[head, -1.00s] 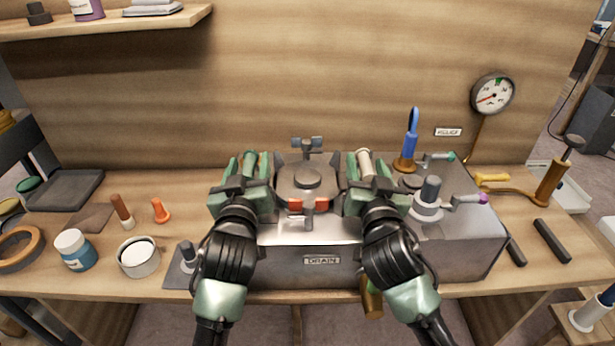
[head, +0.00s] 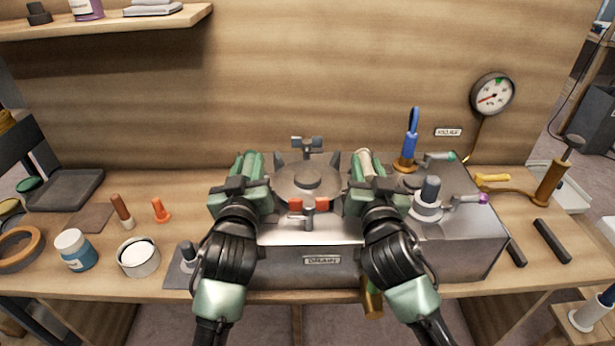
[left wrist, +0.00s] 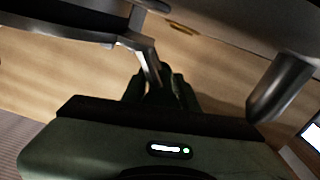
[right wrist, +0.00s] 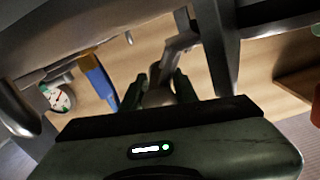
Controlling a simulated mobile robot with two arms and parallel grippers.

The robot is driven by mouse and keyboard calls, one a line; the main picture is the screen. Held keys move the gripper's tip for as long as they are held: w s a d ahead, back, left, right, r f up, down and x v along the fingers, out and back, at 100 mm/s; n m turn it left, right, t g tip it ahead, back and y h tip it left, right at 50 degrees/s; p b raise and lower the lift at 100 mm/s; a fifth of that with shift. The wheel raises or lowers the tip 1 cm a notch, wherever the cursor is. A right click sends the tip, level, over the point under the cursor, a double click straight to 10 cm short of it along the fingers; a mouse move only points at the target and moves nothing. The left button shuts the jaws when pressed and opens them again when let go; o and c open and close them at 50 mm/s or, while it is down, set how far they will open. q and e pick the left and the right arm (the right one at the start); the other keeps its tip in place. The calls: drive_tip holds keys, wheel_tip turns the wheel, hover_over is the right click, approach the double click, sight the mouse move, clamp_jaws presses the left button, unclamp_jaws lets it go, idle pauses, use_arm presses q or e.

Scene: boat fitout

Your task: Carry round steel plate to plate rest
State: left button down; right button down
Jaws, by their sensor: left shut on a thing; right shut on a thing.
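The round steel plate (head: 325,180) with a raised centre knob is between my two grippers, above the steel box marked DRAIN (head: 290,268). I cannot tell whether it touches the box. My left gripper (head: 251,166) is at its left side, shut on a metal grip of the plate; the left wrist view shows these fingers closed around a bar (left wrist: 148,62). My right gripper (head: 364,166) is at its right side, likewise shut on a grip; the right wrist view shows a similar bar (right wrist: 180,45). The fingers hide much of both grips. I cannot make out which thing is the plate rest.
A dark tray (head: 64,188), a blue jar (head: 75,250) and a white cup (head: 138,257) are on the bench at left. A blue-handled tool (head: 411,135) and a valve post (head: 429,196) stand on the box at right. The wooden wall (head: 300,70) is close behind.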

drive_tip(key=shift+f, duration=0.1)
idle(0.7)
